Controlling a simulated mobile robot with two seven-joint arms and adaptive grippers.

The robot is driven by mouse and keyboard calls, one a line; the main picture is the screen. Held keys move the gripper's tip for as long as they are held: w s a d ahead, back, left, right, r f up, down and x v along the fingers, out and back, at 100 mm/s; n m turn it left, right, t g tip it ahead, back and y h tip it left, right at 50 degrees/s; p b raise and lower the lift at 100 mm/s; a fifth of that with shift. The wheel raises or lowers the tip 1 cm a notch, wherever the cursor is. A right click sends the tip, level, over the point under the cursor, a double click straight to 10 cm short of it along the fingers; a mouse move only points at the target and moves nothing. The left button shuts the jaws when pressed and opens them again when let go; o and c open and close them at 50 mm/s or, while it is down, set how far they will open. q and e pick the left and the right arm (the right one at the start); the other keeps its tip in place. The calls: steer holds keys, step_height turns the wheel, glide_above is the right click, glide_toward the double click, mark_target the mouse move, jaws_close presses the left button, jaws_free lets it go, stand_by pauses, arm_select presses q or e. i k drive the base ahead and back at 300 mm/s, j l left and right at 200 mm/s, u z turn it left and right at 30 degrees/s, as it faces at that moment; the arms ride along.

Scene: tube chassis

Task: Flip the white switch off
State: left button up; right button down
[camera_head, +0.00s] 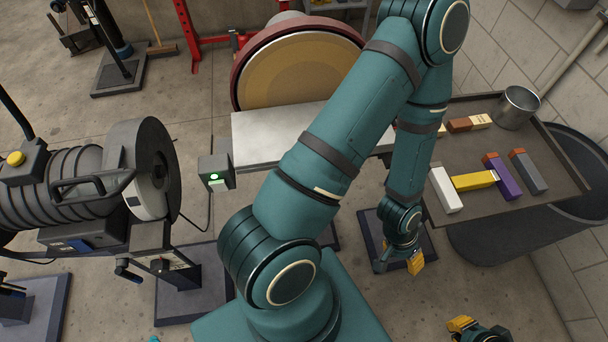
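A small grey box (215,172) with a lit green button on its front stands at the left end of the pale metal rest, before the large disc. I see no clearly white switch; this box is the most switch-like thing.
A disc sander (300,75) stands at the back. A grey motor machine (85,190) with a yellow button is at left. A brown tray (550,190) with coloured blocks and a metal cup (516,108) is at right. A dark part with a yellow tip (462,324) shows at the bottom right.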

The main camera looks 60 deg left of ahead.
mark_target(217, 185)
steer(key=i+l+u, duration=0.2)
steer(key=l, duration=0.65)
steer(key=k+u, duration=0.1)
steer(key=u, duration=2.05)
